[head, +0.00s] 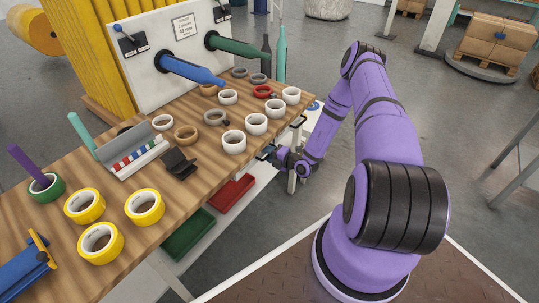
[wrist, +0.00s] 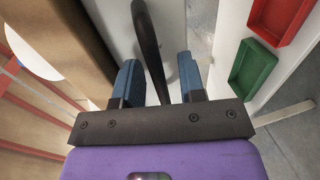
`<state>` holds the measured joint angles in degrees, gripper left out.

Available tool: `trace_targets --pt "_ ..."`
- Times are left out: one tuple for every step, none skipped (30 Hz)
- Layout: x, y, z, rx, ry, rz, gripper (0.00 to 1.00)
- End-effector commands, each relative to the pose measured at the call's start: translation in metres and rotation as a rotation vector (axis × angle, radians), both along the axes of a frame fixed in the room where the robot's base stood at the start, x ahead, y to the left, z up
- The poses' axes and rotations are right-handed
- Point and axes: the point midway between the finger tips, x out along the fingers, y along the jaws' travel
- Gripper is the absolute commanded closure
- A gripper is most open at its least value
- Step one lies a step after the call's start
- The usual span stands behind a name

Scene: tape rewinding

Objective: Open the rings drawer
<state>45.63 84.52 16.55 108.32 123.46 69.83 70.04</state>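A white drawer front (wrist: 109,22) with a dark bar handle (wrist: 147,42) shows in the wrist view, beside the wooden table edge. I take it for the rings drawer, but no label is readable. My gripper (wrist: 160,78) is open, with its two blue-grey fingers on either side of the handle. The gap around the handle is visible, so the fingers are not clamped on it. In the head view my gripper (head: 268,153) is at the table's near right edge, and the drawer is mostly hidden below the tabletop.
The wooden tabletop (head: 123,191) carries white tape rolls (head: 234,142), yellow rolls (head: 145,207) and a dispenser. A red tray (head: 231,193) and a green tray (head: 188,235) lie lower, beside the table.

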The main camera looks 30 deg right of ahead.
Motion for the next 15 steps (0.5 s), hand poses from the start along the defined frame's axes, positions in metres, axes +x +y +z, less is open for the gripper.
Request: trace_targets --pt "0.0004 0.0003 -0.0001 0.0 0.0 0.0 0.63" --pt "0.0005 0.0002 -0.0001 0.0 0.0 0.0 0.63" --pt "0.0004 0.0003 0.0 0.0 0.0 0.0 0.63" --pt "0.0004 0.0002 0.0 0.0 0.0 0.0 0.63" --pt "0.0004 0.0002 0.0 0.0 0.0 0.0 0.63" --pt "0.0002 0.0003 0.0 0.0 0.0 0.0 0.63" --pt "0.0003 0.0002 0.0 0.0 0.0 0.0 0.68" --pt "0.0002 0.0003 0.0001 0.0 0.0 0.0 0.74" --pt "0.0003 0.0002 0.0001 0.0 0.0 0.0 0.84" --pt "0.0003 0.0002 0.0001 0.0 0.0 0.0 0.91" --pt "0.0002 0.0002 0.0002 0.0 0.0 0.0 0.97" --pt "0.0002 0.0003 0.0002 0.0 0.0 0.0 1.0" --pt "0.0002 0.0003 0.0002 0.0 0.0 0.0 1.0" --pt "0.0002 0.0003 0.0002 0.0 0.0 0.0 1.0" --pt "0.0002 0.0003 0.0002 0.0 0.0 0.001 1.0"
